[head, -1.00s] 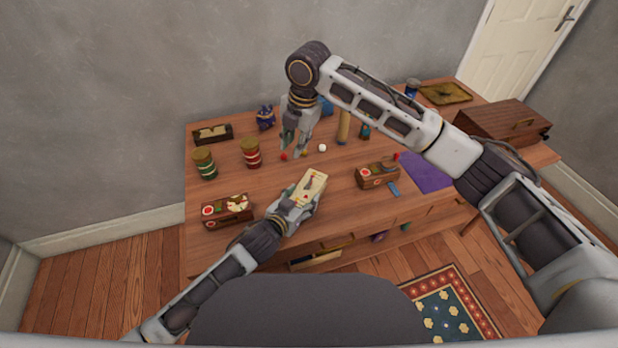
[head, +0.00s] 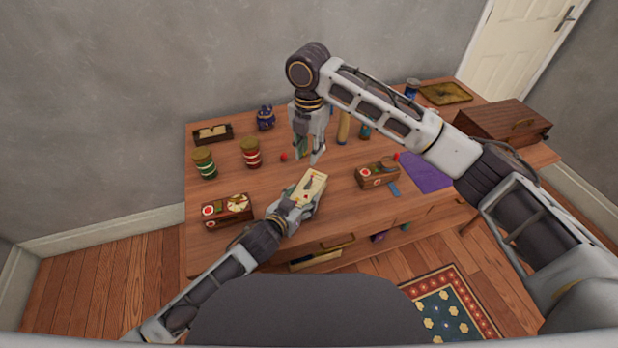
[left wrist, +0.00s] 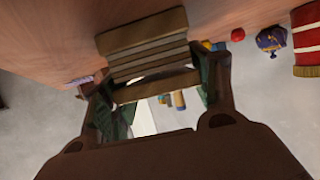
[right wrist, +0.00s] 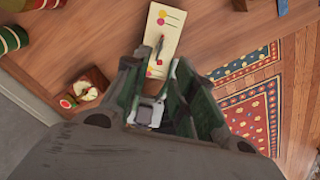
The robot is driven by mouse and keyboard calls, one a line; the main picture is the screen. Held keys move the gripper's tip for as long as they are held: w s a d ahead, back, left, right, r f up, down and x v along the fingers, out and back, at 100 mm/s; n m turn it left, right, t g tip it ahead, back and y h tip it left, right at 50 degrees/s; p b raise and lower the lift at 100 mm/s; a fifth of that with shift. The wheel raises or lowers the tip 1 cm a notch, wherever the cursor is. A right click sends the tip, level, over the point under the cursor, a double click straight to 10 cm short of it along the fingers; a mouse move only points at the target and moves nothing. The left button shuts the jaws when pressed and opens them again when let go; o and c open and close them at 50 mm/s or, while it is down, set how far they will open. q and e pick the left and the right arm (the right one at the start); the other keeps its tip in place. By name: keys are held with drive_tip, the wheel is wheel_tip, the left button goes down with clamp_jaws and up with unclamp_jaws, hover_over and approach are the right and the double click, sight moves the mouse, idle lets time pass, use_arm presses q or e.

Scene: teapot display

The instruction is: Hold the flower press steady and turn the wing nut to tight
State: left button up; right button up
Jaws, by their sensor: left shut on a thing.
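The flower press (head: 318,178) is a stack of wooden layers with a cream top that bears coloured dots. It lies near the table's front edge, and its layers show in the left wrist view (left wrist: 145,50). A small dark wing nut (head: 309,183) sits on its top; it also shows in the right wrist view (right wrist: 160,45). My left gripper (head: 303,204) is shut on the press at its near end. My right gripper (head: 310,157) hangs above the table just behind the press, fingers apart and empty, clear of the wing nut.
A small wooden box (head: 375,176) stands right of the press, and another (head: 226,211) stands to its left. Two striped jars (head: 251,155) and a red ball (head: 284,156) are behind on the left. A purple cloth (head: 428,172) lies at right.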

sight(308, 184)
drive_tip(key=shift+f, duration=5.9)
clamp_jaws()
